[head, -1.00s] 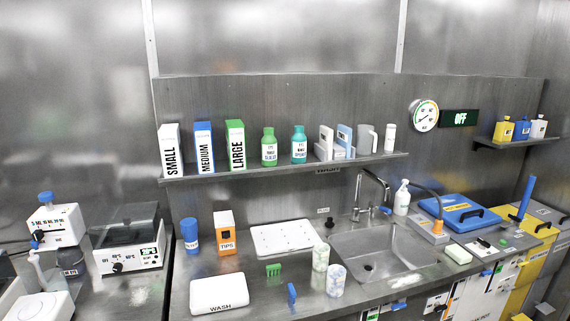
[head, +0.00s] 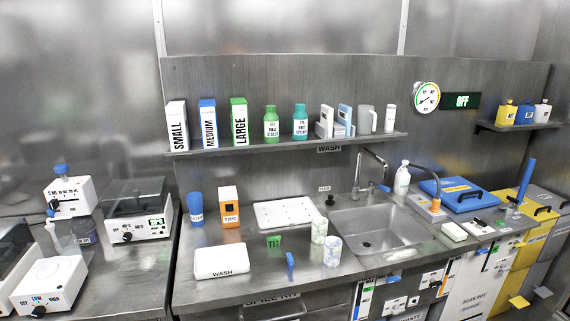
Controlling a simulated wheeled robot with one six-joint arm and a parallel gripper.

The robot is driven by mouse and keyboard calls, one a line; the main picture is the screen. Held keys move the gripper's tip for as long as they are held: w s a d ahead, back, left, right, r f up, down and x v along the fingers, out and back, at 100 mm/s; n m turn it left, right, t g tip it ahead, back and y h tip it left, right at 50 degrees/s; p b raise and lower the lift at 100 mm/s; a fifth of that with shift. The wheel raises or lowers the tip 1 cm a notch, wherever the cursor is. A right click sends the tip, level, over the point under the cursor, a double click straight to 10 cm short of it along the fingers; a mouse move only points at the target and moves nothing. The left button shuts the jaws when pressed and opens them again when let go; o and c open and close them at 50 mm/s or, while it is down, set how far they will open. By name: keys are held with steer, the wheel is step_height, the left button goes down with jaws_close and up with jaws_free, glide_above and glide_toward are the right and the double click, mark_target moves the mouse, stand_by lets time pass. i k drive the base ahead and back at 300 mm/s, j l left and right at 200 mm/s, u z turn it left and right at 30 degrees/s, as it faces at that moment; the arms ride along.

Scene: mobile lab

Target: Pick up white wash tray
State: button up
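The white wash tray (head: 221,261) lies on the steel counter, left of the sink and near the front edge. It is a low white rectangular tray with rounded corners and "WASH" in black on its front side. Nothing covers it. My gripper is not in view.
The sink (head: 375,235) is farther right.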

mark_target(223, 260)
steer(key=i+j+u, duration=0.3)
steer(key=i, duration=0.3)
steer(key=i+u, duration=0.3)
steer(key=i, duration=0.35)
